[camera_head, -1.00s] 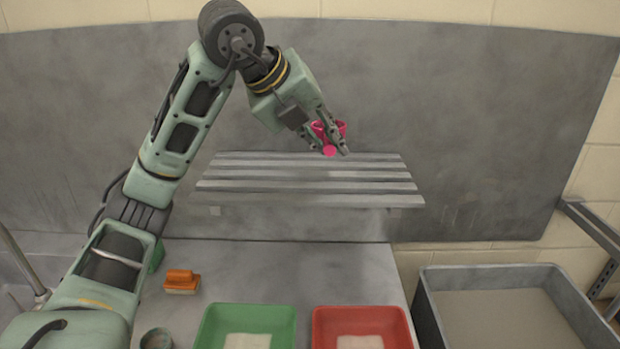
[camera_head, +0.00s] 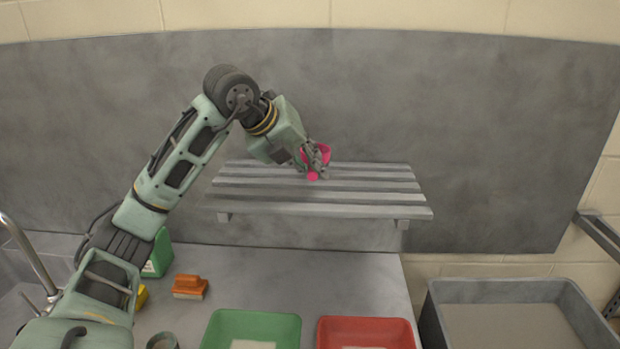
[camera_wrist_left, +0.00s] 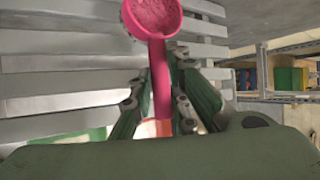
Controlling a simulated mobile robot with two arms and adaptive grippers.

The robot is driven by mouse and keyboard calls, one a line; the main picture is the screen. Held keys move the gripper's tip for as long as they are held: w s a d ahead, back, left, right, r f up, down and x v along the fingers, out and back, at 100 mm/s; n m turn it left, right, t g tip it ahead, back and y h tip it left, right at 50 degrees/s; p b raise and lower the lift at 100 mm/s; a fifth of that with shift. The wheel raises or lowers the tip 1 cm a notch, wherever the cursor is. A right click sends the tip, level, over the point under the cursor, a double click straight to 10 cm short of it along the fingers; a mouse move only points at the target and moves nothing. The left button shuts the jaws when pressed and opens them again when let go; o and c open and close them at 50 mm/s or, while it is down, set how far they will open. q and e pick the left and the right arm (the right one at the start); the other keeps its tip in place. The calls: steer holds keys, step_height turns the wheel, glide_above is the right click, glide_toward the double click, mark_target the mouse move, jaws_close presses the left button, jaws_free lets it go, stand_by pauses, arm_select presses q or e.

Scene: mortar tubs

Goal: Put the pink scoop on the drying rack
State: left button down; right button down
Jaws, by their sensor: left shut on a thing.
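The pink scoop (camera_head: 325,150) is held by my left gripper (camera_head: 317,160) at the back part of the slatted drying rack (camera_head: 300,209). My left gripper is shut on the scoop's handle. In the left wrist view, the scoop's round bowl (camera_wrist_left: 155,14) faces the camera beyond the fingertips, and its straight handle runs between the fingers (camera_wrist_left: 157,92). The grey rack slats (camera_wrist_left: 65,72) lie behind the scoop there. I cannot tell whether the scoop touches the slats. My right gripper is in neither view.
Below the rack, a green tray (camera_head: 217,328) and a red tray (camera_head: 402,328) stand on the grey worktop (camera_head: 300,280). An orange block-like tool (camera_head: 189,286) lies left of them. A large grey tub (camera_head: 440,314) stands at right. The other rack slats look bare.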

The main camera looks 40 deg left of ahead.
arm_select(q)
step_height(320, 180, down, 4)
steer(key=shift+r+p, duration=0.2)
steer(key=shift+p, duration=0.1)
steer(key=shift+f, duration=0.15)
steer(key=shift+f, duration=0.15)
steer(key=c, duration=2)
jaws_free()
